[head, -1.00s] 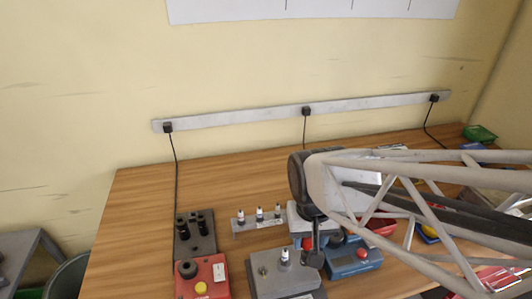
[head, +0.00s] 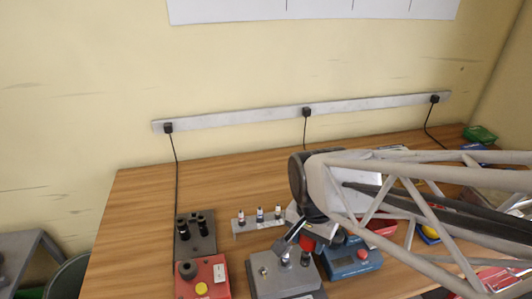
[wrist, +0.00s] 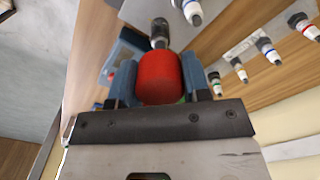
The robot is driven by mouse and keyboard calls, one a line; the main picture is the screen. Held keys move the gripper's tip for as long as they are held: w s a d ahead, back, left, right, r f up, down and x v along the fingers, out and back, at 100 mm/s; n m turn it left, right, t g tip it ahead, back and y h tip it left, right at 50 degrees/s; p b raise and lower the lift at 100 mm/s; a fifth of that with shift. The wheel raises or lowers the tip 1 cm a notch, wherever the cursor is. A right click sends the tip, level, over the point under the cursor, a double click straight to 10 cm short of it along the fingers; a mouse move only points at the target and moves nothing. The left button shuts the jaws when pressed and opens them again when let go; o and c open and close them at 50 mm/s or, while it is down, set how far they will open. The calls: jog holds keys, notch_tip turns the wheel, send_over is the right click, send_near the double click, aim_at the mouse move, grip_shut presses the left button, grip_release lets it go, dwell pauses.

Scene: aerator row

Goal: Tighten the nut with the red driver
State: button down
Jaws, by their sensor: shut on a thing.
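My gripper (wrist: 160,82) is shut on the red driver (wrist: 160,75), whose red handle sits between the two blue fingers. The driver's dark grey tip (wrist: 159,33) points away from my gripper. In the head view the red driver (head: 308,243) shows beside my tilted gripper (head: 296,240), above the right part of a grey block (head: 283,285). I cannot make out the nut.
A rack (head: 257,226) with several small banded parts stands behind the block. A red box with a yellow button (head: 201,289) and a dark holder (head: 196,245) are at left. A blue device (head: 352,262) stands close at right. The table's left rear is clear.

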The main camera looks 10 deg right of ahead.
jog(key=shift+m, duration=0.9)
jog(key=shift+n, duration=0.5)
jog(key=c, duration=1.3)
grip_release()
jog(key=c, duration=0.5)
jog(key=shift+o, duration=0.2)
jog(key=shift+r, duration=0.15)
